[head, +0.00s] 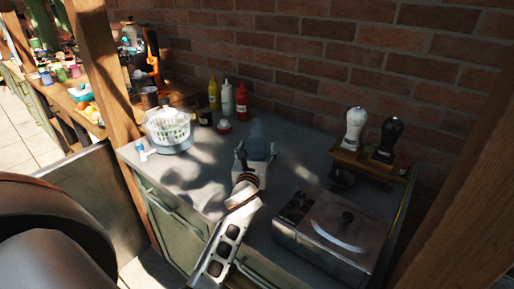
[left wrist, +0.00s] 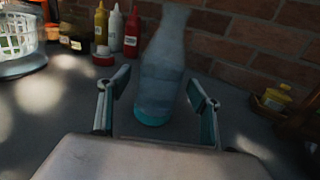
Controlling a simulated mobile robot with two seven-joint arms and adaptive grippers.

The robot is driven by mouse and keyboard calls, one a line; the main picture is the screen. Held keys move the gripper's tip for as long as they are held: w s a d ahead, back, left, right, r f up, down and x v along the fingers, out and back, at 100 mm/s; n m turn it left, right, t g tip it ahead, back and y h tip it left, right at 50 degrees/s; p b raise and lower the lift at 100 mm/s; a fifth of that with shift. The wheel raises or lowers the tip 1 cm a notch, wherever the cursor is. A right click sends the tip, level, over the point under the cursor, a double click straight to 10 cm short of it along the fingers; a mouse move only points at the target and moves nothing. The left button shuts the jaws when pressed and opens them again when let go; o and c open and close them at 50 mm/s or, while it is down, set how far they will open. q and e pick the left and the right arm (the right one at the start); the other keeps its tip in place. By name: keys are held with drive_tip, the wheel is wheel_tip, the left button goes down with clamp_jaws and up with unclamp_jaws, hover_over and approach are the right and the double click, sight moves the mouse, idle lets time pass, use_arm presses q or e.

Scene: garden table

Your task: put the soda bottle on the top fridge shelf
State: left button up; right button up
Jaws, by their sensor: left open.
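The soda bottle (left wrist: 162,70) is a clear, pale blue bottle standing upright on the grey counter, with a teal band at its base. In the head view the bottle (head: 258,138) shows just beyond my left gripper (head: 252,158), which partly hides its lower part. In the left wrist view my left gripper (left wrist: 158,92) is open, with one finger on each side of the bottle's lower body. I cannot tell whether either finger touches it. My right gripper is not in view. I see no fridge or fridge shelf that I can make out.
Yellow (head: 213,94), white (head: 227,98) and red (head: 241,101) sauce bottles stand by the brick wall. A white basket (head: 170,126) is at the counter's left. A metal box with a lid (head: 338,222) stands at the right, below a rack with white (head: 355,128) and black (head: 389,138) mills.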

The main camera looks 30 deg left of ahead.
use_arm(q)
drive_tip(key=c, duration=1.6)
drive_tip(key=shift+r, duration=0.1)
drive_tip(key=shift+c, duration=0.8)
drive_tip(key=shift+r, duration=0.15)
